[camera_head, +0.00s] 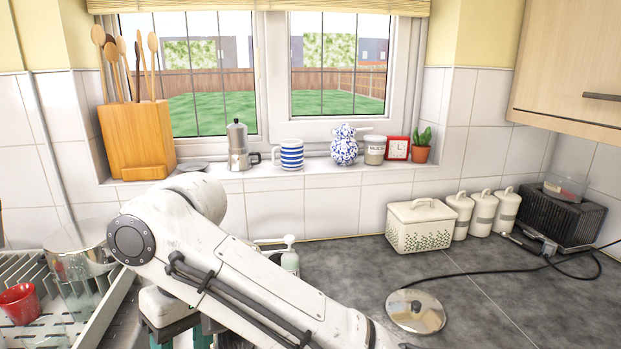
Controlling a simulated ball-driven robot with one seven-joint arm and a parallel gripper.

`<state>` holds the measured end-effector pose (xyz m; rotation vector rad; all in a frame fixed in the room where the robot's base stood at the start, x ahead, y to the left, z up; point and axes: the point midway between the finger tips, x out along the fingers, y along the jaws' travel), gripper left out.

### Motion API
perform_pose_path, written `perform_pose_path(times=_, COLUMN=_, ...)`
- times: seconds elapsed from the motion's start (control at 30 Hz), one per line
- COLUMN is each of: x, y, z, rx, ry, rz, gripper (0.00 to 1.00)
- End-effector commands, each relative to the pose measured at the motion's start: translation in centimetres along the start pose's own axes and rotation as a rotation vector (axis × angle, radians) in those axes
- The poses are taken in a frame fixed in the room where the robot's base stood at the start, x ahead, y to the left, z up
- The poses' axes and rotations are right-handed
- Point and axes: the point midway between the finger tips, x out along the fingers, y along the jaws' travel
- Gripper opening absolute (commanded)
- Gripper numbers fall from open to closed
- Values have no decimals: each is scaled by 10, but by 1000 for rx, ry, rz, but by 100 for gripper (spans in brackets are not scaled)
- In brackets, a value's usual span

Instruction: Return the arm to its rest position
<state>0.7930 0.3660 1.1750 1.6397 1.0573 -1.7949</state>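My white arm crosses the lower middle of the head view, from an elbow near the left centre down to the bottom edge right of centre. My gripper is outside the view, past the bottom edge, so its state and anything in it are hidden. The sink is not clearly seen; the arm covers the area in front of the window.
A dish rack (115,300) with a red cup (20,303) is at left. A round metal lid (416,311) lies on the grey worktop (475,300). A white bread bin (422,226), canisters and a black toaster (560,218) with a cable stand at the back right.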

Motion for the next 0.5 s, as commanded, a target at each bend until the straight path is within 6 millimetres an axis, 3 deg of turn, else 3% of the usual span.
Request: perform_pose_path(times=0.5, x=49, y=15, z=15, rx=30, ry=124, rz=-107, gripper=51)
